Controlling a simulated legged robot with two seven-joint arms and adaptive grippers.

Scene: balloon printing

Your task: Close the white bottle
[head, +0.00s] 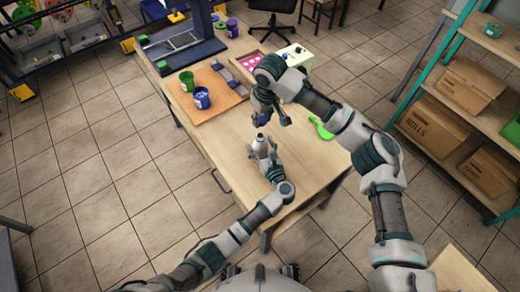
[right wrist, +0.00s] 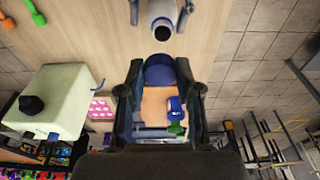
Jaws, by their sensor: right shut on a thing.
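The white bottle (head: 261,146) stands near the middle of the table, its dark mouth uncovered; it also shows at the top of the right wrist view (right wrist: 162,20). My left gripper (head: 262,150) has its fingers on either side of the bottle, with a gap visible between fingers and bottle. My right gripper (head: 264,110) is just behind and above the bottle, shut on a blue cap. The cap (right wrist: 159,75) shows between its fingers in the right wrist view. The cap is apart from the bottle mouth. In the head view my right gripper mostly hides the cap.
A green paddle-shaped thing (head: 321,128) lies right of my right gripper. A white machine (head: 293,56) stands behind. Shelves with cardboard boxes (head: 470,85) are at the right.

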